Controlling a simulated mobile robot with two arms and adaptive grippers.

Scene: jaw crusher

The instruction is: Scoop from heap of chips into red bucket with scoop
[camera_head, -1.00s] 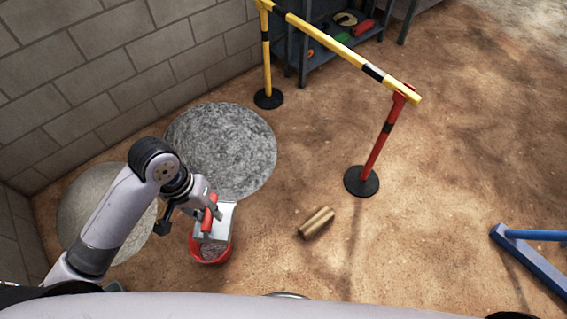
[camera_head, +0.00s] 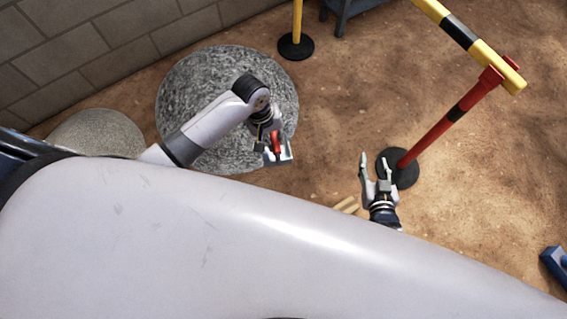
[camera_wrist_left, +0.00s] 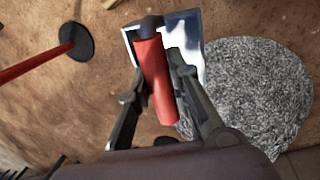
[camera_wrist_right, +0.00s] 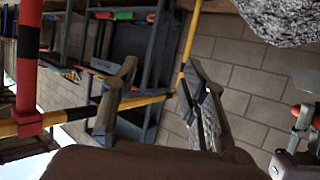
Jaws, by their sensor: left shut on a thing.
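My left gripper (camera_head: 270,143) is shut on the red handle of the scoop (camera_head: 287,155). The scoop's shiny metal pan (camera_wrist_left: 185,32) shows beyond the handle in the left wrist view. The scoop appears at the right edge of the grey heap of chips (camera_head: 190,80); its height above the heap is unclear. The heap also shows in the left wrist view (camera_wrist_left: 255,90). The red bucket is in no current view; my own white body covers the lower head view. My right gripper (camera_head: 376,164) is open and empty, near the red post's base.
A paler heap (camera_head: 95,132) lies left of the chips. A red post (camera_head: 440,130) with a black base carries a yellow-black bar (camera_head: 465,40). A yellow post (camera_head: 297,20) and a brick wall (camera_head: 110,55) stand behind. A wooden piece (camera_head: 346,206) lies partly hidden.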

